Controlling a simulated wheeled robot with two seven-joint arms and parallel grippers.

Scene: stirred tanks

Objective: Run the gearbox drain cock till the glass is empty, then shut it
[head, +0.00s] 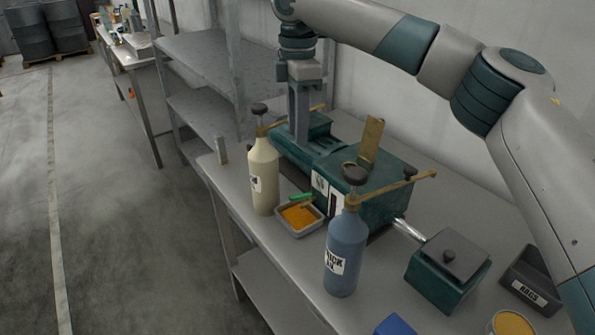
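The teal gearbox (385,190) stands on the grey bench, with a brass flap (372,140) standing up on its top. A small drain cock with a green handle (301,198) is low on its near side. Below the cock is a grey tray (302,232) holding orange-yellow liquid. White plates show on the gearbox's near face, partly behind the blue bottle; I cannot read the glass level. My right gripper (299,138) points down at the gearbox's far end, away from the cock. Its finger gap is not clear. My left gripper is out of view.
A cream bottle (263,180) and a blue bottle (345,255), both with brass spouts, flank the tray. A teal box (448,270), a rags bin (533,278), an orange-topped tin (512,323) and a blue object (395,325) are at right. Floor at left is clear.

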